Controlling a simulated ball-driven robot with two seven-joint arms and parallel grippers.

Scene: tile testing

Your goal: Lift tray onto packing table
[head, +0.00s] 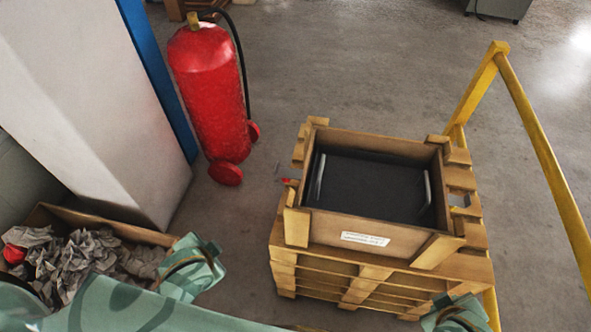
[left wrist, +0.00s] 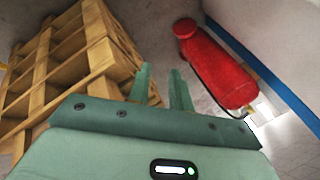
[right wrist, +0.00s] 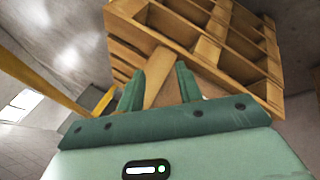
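A black tray (head: 373,188) with two pale metal bar handles lies inside an open wooden crate (head: 331,228) with a white label on its front. The crate sits on a stack of wooden pallets (head: 345,277). My left gripper (left wrist: 161,76) is open and empty, with the pallet wood to its left in the left wrist view. My right gripper (right wrist: 157,78) is open and empty, pointing toward the pallet wood in the right wrist view. Neither gripper touches the tray. I cannot make out a packing table in these views.
A red fire extinguisher (head: 207,92) stands left of the pallets, beside a white pillar (head: 95,100) with a blue edge. A yellow rail (head: 545,150) runs along the right. A box of crumpled paper (head: 95,262) is at lower left.

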